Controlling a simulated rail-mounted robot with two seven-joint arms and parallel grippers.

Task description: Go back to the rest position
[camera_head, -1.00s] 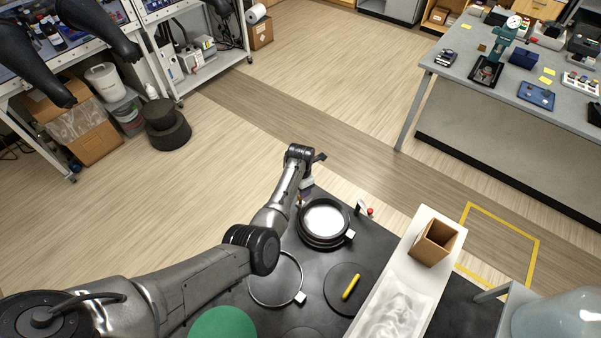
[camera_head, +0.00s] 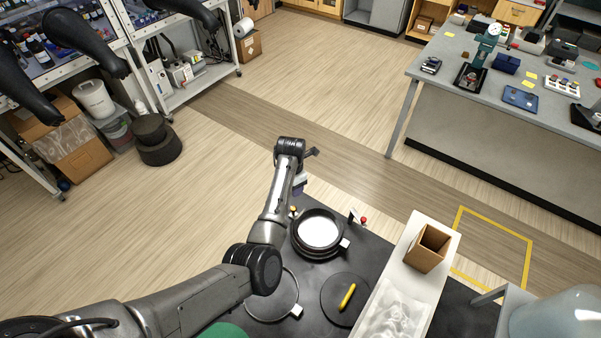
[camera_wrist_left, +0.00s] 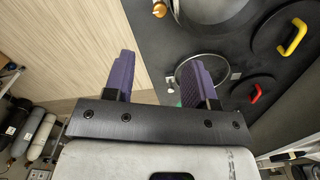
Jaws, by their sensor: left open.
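My left arm reaches from the lower left of the head view over a dark panel. My left gripper (camera_head: 300,184) hangs at the panel's far edge, largely hidden by the wrist there. In the left wrist view its two purple fingers (camera_wrist_left: 160,78) stand wide apart with nothing between them. Bare wood floor and the panel's edge lie beyond them. My right gripper is in neither view.
The dark panel (camera_head: 375,250) carries a port with a white centre (camera_head: 319,232), a ring and a disc with a yellow handle (camera_head: 347,297). A white tray holding an open cardboard box (camera_head: 428,248) is to the right. A grey bench (camera_head: 450,75) stands beyond open floor.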

